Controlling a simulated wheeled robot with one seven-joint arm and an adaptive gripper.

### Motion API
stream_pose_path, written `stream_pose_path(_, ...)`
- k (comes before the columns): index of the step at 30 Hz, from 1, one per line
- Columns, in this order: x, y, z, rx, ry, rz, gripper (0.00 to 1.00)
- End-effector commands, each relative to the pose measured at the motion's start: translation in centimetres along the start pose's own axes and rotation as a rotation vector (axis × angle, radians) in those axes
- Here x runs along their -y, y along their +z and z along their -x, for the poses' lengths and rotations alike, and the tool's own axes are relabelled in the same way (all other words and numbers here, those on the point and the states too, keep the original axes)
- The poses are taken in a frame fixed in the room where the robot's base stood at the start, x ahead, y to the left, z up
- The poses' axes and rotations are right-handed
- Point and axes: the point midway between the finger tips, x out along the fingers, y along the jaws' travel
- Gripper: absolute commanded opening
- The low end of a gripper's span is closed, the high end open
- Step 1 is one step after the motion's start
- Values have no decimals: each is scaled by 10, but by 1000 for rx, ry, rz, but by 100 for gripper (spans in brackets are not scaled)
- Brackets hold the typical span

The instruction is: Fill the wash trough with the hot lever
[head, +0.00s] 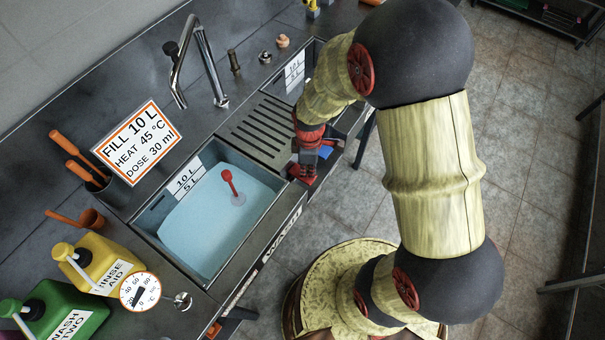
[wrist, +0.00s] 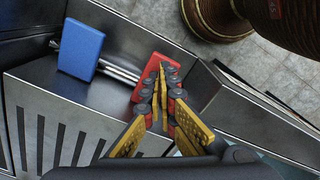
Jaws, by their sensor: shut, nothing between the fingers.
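The wash trough (head: 148,224), at the left of the counter, holds light blue water around a red upright piece (head: 231,187). Its back-wall label (head: 187,178) reads 10 L and 5 L, and the surface lies near the label's lower part. A red lever paddle (wrist: 150,80) and a blue lever paddle (wrist: 81,50) stick out by the counter front; the blue one also shows in the head view (head: 326,153). My gripper (wrist: 166,82) is shut and empty, its fingertips at the red paddle, overlapping it in view; contact is unclear. The metal spout (head: 202,62) stands behind.
A sign (head: 137,141) reads fill 10 L, heat 45 °C, dose 30 ml. A yellow rinse aid jug (head: 88,262), a green wash jug (head: 62,312) and a dial (head: 140,291) stand at lower left. A ribbed drainboard (head: 262,130) separates the trough from a second basin.

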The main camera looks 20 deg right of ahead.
Motion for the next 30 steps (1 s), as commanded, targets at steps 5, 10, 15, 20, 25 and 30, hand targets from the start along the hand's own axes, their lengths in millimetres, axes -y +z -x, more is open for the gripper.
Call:
stream_pose_path(5, 0, 0, -6, 0, 0, 0, 0)
stream_pose_path(10, 0, 0, -10, 0, -1, 0, 0)
stream_pose_path(15, 0, 0, -15, 0, -1, 0, 0)
stream_pose_path(20, 0, 0, -20, 0, -1, 0, 0)
stream_pose_path(25, 0, 0, -21, 0, -1, 0, 0)
stream_pose_path(30, 0, 0, -21, 0, 0, 0, 0)
